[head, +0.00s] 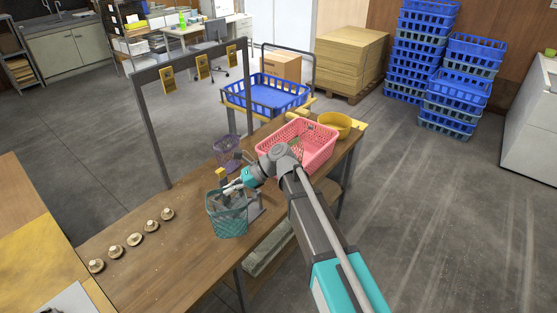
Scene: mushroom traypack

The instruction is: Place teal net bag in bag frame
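The teal net bag (227,222) stands upright with its mouth up at the front middle of the wooden table. My gripper (226,191) is at the bag's upper rim, reaching in from the right. Its fingertips are small and overlap the bag's mouth, so I cannot tell if they are shut on the rim. A grey metal stand, which looks like the bag frame (254,205), shows just right of the bag, partly hidden by the bag and my arm. I cannot tell whether the bag sits in it or beside it.
Several mushrooms (136,239) lie in a row on the table's left part. A purple net basket (227,150), a pink crate (310,143) and a yellow bowl (336,124) stand farther back. A dark overhead bar frame (151,128) rises at the table's far edge.

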